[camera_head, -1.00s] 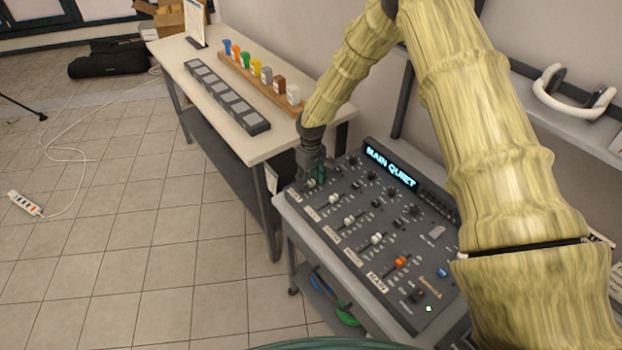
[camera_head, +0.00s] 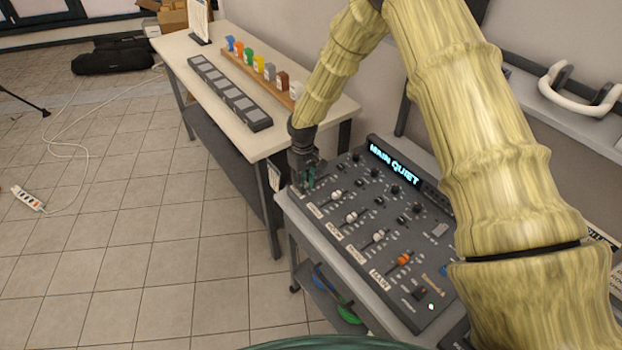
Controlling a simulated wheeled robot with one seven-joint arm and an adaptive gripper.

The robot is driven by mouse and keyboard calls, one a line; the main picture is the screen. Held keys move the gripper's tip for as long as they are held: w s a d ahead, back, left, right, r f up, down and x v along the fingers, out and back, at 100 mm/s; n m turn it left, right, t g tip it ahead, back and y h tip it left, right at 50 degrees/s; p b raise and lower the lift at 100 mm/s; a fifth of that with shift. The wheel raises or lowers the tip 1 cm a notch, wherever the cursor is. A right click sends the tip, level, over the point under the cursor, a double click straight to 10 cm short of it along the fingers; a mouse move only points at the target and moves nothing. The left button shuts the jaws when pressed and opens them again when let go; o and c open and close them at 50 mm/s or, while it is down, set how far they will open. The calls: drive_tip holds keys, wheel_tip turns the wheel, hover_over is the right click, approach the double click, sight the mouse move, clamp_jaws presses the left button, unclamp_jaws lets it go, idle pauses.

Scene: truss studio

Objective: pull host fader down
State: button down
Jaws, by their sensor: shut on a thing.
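The dark mixing console (camera_head: 345,170) stands on a grey stand, its lit screen (camera_head: 393,165) reading "MAIN QUIET". My gripper (camera_head: 303,186) is at the console's far left end, pointing down, shut on the fader there, which I take to be the host fader. That fader's cap and label are hidden by the fingers. To its right are white-capped faders (camera_head: 336,196), (camera_head: 351,217) and (camera_head: 379,236), then the orange-capped main fader (camera_head: 403,259). The small labels are hard to read, except MAIN (camera_head: 381,280).
A pale table (camera_head: 220,70) behind to the left holds a dark pad strip (camera_head: 228,92) and a wooden rack (camera_head: 262,86) of coloured items. Headphones (camera_head: 580,92) lie on the shelf at right. Tiled floor at left is mostly clear, with a power strip (camera_head: 27,198).

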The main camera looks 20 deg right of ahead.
drive_tip(key=shift+a, duration=0.2)
drive_tip(key=c, duration=1.2)
unclamp_jaws()
drive_tip(key=shift+a, duration=0.1)
drive_tip(key=shift+o, duration=0.2)
drive_tip(key=shift+r, duration=0.15)
wheel_tip(320, 180, up, 12)
drive_tip(key=shift+s+f, duration=0.1)
drive_tip(key=shift+f, duration=0.1)
